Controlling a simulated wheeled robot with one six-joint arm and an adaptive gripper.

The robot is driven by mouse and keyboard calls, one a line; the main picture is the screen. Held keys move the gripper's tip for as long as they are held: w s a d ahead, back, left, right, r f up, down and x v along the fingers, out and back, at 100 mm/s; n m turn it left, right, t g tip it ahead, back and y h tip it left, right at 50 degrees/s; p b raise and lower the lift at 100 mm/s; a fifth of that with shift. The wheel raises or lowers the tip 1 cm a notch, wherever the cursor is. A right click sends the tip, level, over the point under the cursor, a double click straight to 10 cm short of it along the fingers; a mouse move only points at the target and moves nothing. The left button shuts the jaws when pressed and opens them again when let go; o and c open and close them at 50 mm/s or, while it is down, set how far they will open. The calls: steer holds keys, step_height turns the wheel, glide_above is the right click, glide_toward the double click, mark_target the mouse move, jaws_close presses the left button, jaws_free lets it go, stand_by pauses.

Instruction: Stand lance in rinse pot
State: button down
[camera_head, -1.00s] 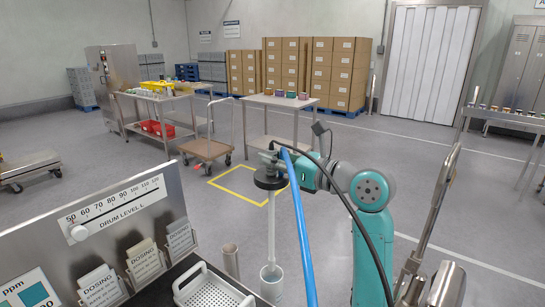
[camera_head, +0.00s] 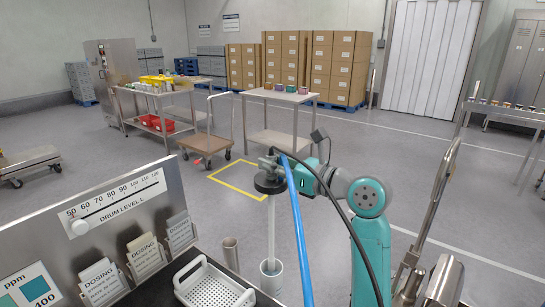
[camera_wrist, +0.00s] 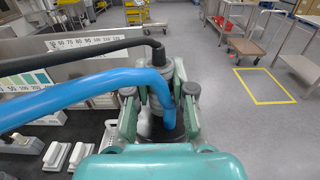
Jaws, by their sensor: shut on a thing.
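The lance has a pale upright tube (camera_head: 271,228) under a black disc-shaped head (camera_head: 269,184). A blue hose (camera_head: 299,235) and a black cable run from its top. My gripper (camera_head: 272,165) is shut on the lance's top part; in the wrist view its fingers (camera_wrist: 160,108) close around the grey head fitting. The rinse pot (camera_head: 271,280), a small light-grey cup, stands directly below. The tube looks upright, and its lower end meets the pot's mouth and appears inside it. The pot's inside and the tip are hidden, so I cannot tell the depth.
A white perforated basket (camera_head: 209,286) lies at lower left, by dosing cards (camera_head: 146,255) and the drum level board (camera_head: 112,207). A metal lever (camera_head: 432,220) rises at right. Open floor lies beyond.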

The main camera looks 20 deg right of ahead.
glide_above(273, 259)
step_height(273, 259, down, 14)
steer(key=shift+w+r, duration=0.2)
steer(key=shift+r, duration=0.05)
stand_by(1.5)
steer(key=shift+f, duration=7.5)
steer(key=c, duration=0.9)
jaws_free()
steer(key=v, duration=1.2)
